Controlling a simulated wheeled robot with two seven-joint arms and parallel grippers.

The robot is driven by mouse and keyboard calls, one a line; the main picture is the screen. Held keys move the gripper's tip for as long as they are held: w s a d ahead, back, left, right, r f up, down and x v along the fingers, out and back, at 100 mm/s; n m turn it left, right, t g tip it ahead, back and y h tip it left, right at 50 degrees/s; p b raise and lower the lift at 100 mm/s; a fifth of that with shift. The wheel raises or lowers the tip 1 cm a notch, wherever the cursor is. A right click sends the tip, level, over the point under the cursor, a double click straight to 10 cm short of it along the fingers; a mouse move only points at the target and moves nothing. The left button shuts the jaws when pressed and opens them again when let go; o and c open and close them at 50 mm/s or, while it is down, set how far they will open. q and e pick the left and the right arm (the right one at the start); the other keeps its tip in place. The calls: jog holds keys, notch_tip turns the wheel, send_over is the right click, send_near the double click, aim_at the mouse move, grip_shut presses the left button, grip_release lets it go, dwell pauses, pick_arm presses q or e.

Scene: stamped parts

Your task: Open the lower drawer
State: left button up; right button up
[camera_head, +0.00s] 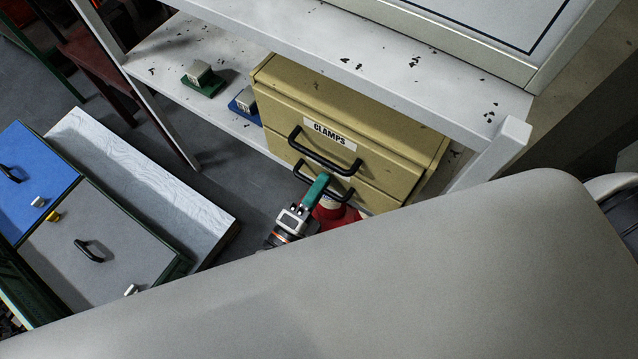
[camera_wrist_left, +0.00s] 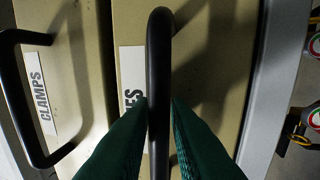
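A tan two-drawer cabinet stands on the shelf. Its upper drawer (camera_head: 285,118) is labelled CLAMPS and has a black handle (camera_head: 322,157). Below it is the lower drawer (camera_head: 373,198), its front about level with the upper one. In the left wrist view the lower drawer's black handle (camera_wrist_left: 158,70) runs between the green fingers of my left gripper (camera_wrist_left: 159,112), which press close on both sides of it. The lower label is mostly hidden. In the head view the left gripper (camera_head: 316,188) is at this handle. My right gripper is out of view.
A shelf top (camera_head: 400,62) overhangs the cabinet. Small blocks on green and blue bases (camera_head: 200,78) sit left of it. A bench with blue and grey lidded boxes (camera_head: 105,235) stands at the left. A large grey surface covers the lower right.

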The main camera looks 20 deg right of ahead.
pick_arm(q)
grip_shut()
jog(key=r+p+v, duration=0.2)
jog(key=r+v, duration=0.1)
jog(key=v, duration=1.6)
jog(key=shift+s+a+r+p, duration=0.25)
jog(key=shift+a+r+p, duration=0.05)
jog(key=shift+r+p, duration=0.1)
grip_release()
